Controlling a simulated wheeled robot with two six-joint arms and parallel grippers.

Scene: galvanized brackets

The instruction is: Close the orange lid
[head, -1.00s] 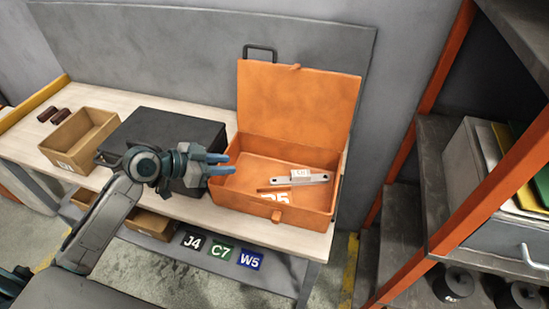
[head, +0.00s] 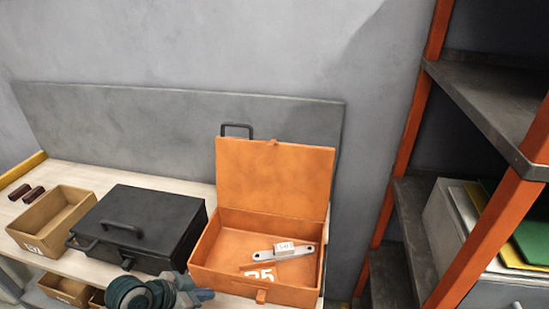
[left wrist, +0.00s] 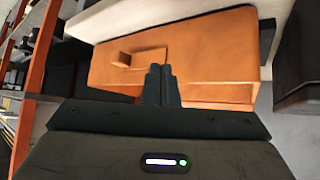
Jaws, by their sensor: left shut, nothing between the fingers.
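The orange lid (head: 273,180) stands raised, nearly upright, at the back of the orange box (head: 281,293) on the bench. Inside the box lies a galvanized bracket (head: 284,251) with a white tag, and white lettering shows near it. My left gripper (head: 200,295) is low in the head view, at the front left of the box and apart from the lid. In the left wrist view its fingers (left wrist: 160,84) are together and empty, with the orange box (left wrist: 200,62) beyond them. My right gripper is not in view.
A closed black case (head: 145,222) stands left of the orange box. A tan open bin (head: 52,222) and two dark brown cylinders (head: 26,192) are farther left. A grey backboard (head: 110,130) stands behind. An orange-framed shelf rack (head: 500,220) rises at right.

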